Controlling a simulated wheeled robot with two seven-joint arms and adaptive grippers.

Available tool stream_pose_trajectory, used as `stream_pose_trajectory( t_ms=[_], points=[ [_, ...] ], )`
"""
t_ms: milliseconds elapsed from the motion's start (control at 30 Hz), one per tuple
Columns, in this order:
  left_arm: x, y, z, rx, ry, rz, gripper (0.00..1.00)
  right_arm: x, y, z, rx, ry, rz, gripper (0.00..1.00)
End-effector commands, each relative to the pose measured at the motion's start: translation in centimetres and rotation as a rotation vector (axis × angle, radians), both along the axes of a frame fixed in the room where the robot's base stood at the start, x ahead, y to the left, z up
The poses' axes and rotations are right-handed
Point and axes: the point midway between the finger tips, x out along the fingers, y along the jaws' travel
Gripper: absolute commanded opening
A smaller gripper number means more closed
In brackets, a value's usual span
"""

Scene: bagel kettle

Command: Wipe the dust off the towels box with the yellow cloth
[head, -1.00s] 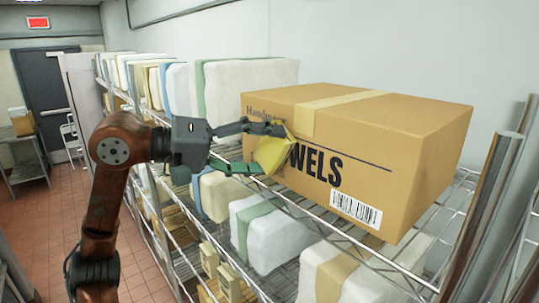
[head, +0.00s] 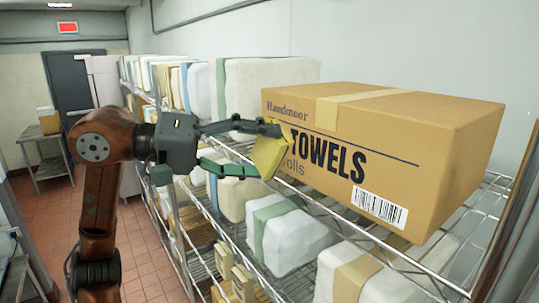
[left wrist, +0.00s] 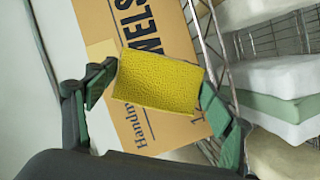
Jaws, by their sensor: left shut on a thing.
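The towels box (head: 400,150) is a large tan carton with "TOWELS" printed on its front and a barcode label. It sits on the top wire shelf and also shows in the left wrist view (left wrist: 165,30). My left gripper (head: 268,152) is shut on the yellow cloth (head: 270,158), at the left end of the box's front. The cloth looks like a flat pad between the fingers in the left wrist view (left wrist: 158,82). I cannot tell whether it touches the box. No dust can be made out on the visible faces. My right gripper is not in view.
The wire shelf (head: 375,250) holds wrapped white bundles (head: 290,238) below the box and more bundles (head: 265,95) behind it to the left. A metal post (head: 510,225) stands at the right. Open tiled floor (head: 140,265) lies to the left.

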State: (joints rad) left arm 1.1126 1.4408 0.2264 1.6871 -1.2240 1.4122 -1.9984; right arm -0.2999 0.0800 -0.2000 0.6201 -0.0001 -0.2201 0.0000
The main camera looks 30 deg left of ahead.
Motion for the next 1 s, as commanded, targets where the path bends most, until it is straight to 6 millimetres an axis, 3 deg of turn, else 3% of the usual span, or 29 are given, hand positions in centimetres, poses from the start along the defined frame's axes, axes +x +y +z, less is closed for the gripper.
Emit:
stream_pose_trajectory(
  t_ms=[400,767,1000],
  points=[
    [-0.4,0.2,0.0,0.0,0.0,0.0,0.53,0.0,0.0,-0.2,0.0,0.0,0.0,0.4],
    [-2.8,1.2,-0.1,0.0,0.0,0.0,0.53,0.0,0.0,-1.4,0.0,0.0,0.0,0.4],
    [-3.0,1.2,0.0,0.0,0.0,-0.001,0.53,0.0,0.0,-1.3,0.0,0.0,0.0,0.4]
  ],
)
